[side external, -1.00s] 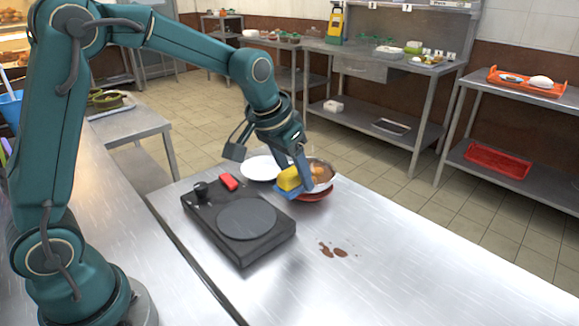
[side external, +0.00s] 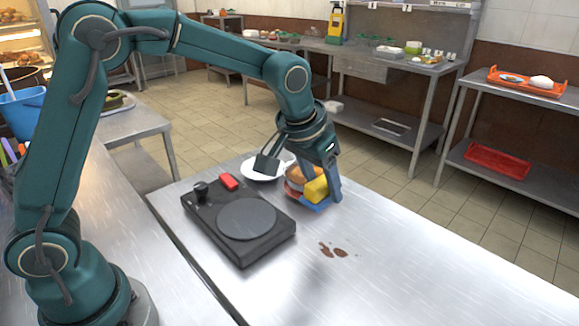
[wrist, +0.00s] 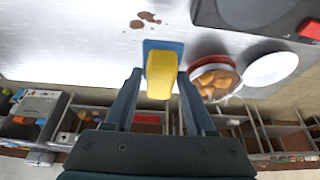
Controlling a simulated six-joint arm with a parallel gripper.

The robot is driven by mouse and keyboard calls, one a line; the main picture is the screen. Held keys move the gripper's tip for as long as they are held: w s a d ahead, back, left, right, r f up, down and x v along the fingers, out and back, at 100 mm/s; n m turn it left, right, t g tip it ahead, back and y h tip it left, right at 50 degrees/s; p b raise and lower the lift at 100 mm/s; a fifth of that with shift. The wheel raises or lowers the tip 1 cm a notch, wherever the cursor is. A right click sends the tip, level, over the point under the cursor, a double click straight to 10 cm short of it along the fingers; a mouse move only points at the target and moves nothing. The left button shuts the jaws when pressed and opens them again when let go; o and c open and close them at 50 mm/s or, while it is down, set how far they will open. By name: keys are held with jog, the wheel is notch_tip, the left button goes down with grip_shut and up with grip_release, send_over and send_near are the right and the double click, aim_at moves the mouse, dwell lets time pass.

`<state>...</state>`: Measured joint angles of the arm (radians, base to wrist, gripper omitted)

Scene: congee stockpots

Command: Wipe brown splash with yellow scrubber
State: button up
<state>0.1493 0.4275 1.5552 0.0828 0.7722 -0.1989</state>
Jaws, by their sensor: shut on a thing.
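The yellow scrubber (side external: 316,190) has a yellow block on a blue pad. It also shows in the wrist view (wrist: 161,75). My gripper (side external: 324,188) is shut on the yellow block and holds it in front of the red bowl. In the wrist view my gripper's fingers (wrist: 158,88) are on both sides of the block. The brown splash (side external: 333,251) is several brown spots on the steel table, nearer the camera than the scrubber. It also shows in the wrist view (wrist: 146,19), beyond the pad and apart from it.
A red bowl with brown food (wrist: 213,77) stands beside the scrubber, with a white plate (wrist: 271,69) beyond it. A black burner (side external: 239,229) with a round plate stands left of the splash. The steel table (side external: 430,280) is clear right of the splash.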

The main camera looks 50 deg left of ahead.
jog(key=w+d, duration=0.1)
jog(key=d, duration=0.7)
jog(key=shift+w+d, duration=0.3)
jog(key=shift+w, duration=0.05)
dwell(0.5)
jog(key=shift+f, duration=0.7)
jog(key=shift+f, duration=1.9)
jog(key=shift+f, duration=0.25)
jog(key=shift+f, duration=0.7)
jog(key=shift+f, duration=0.35)
jog(key=shift+f, duration=0.35)
jog(key=shift+f, duration=0.35)
jog(key=shift+f, duration=0.35)
